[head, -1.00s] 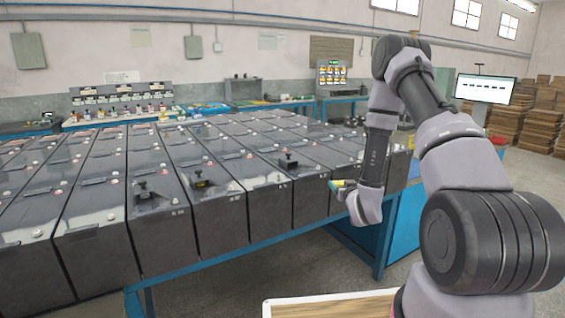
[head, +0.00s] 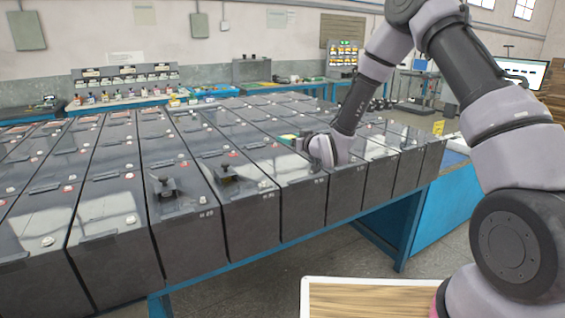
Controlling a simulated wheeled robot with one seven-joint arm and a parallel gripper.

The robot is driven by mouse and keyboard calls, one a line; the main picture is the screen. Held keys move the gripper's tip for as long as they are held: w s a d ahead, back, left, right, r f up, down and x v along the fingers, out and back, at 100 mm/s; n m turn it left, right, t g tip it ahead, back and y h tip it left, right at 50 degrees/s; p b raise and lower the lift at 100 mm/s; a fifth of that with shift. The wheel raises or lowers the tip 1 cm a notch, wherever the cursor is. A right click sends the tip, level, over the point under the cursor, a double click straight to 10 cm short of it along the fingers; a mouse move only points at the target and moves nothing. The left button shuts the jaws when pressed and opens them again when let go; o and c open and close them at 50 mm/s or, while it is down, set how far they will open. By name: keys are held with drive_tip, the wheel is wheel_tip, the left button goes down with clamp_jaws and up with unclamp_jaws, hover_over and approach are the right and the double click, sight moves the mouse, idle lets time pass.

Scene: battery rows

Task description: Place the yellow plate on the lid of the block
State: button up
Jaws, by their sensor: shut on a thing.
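Several dark grey battery blocks (head: 250,222) stand in rows on a blue-framed table, their grey lids (head: 260,160) facing up. I cannot tell which block is the task's block. My gripper (head: 300,145) is over the lid of a front-row block right of centre, close above it or touching; which, I cannot tell. The wrist hides most of the fingers.
Black fittings stand up on two front-row lids, one at the left (head: 167,188) and one nearer the gripper (head: 229,175). A yellow tag (head: 438,127) shows at the right end of the rows. A wood-topped tray (head: 370,298) lies at the bottom. Open floor lies between.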

sight(290, 168)
wheel_tip(290, 168, down, 10)
drive_tip(key=shift+r, duration=0.2)
idle(0.3)
drive_tip(key=o, duration=1.4)
drive_tip(key=shift+f, duration=0.15)
drive_tip(key=shift+o, duration=0.2)
